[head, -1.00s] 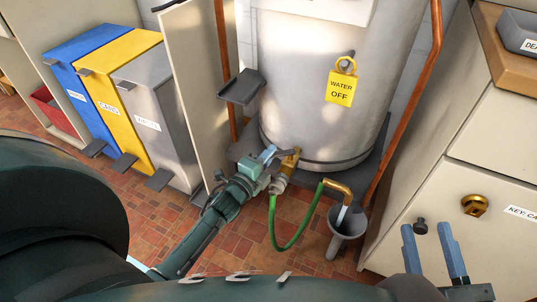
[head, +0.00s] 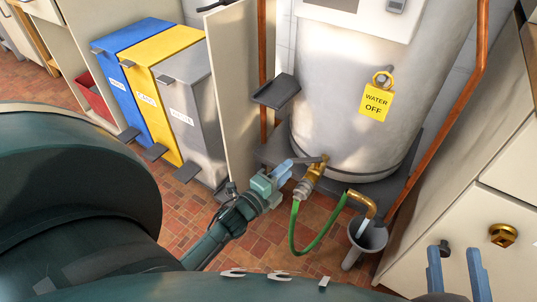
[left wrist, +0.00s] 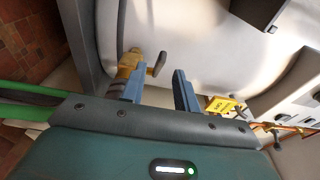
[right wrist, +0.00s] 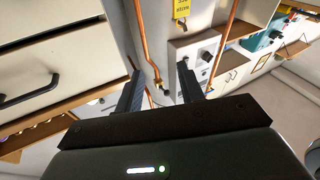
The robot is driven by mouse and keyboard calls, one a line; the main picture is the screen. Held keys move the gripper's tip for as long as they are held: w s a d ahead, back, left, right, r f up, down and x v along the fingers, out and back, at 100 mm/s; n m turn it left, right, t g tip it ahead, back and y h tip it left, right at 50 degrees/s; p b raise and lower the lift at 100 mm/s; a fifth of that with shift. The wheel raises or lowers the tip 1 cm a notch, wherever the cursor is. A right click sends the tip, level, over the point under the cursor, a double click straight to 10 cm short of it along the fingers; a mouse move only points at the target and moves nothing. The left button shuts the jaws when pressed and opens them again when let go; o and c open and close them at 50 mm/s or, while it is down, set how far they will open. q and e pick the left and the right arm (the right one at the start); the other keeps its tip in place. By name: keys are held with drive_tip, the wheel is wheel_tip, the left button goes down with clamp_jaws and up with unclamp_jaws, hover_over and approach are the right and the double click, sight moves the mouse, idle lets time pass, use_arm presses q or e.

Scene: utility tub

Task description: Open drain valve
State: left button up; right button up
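The brass drain valve (head: 316,170) sits low at the front of the grey tank (head: 345,100), with a green hose (head: 308,248) below it. Its dark lever (head: 309,160) points left, towards my left gripper (head: 285,167). In the left wrist view the valve (left wrist: 129,65) and lever (left wrist: 157,64) show just beyond the fingertips of my left gripper (left wrist: 158,75). That gripper is open, with the lever's end in line with the gap; I cannot tell whether they touch. My right gripper (head: 457,265) is open and empty at the lower right; its fingers (right wrist: 158,85) also show in the right wrist view.
The hose runs to a brass elbow (head: 362,202) over a grey funnel (head: 367,236). A yellow "WATER OFF" tag (head: 376,103) hangs on the tank. A small grey shelf (head: 276,91), a pale panel (head: 232,90) and bins (head: 190,115) stand left. Cabinets (head: 480,230) stand right.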

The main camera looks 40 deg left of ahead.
use_arm(q)
drive_tip(key=s+p, duration=0.1)
drive_tip(key=s, duration=0.6)
drive_tip(key=shift+s+a, duration=0.35)
use_arm(e)
drive_tip(key=shift+d+f+h, duration=0.25)
drive_tip(key=shift+f+h, duration=0.05)
drive_tip(key=shift+f, duration=0.2)
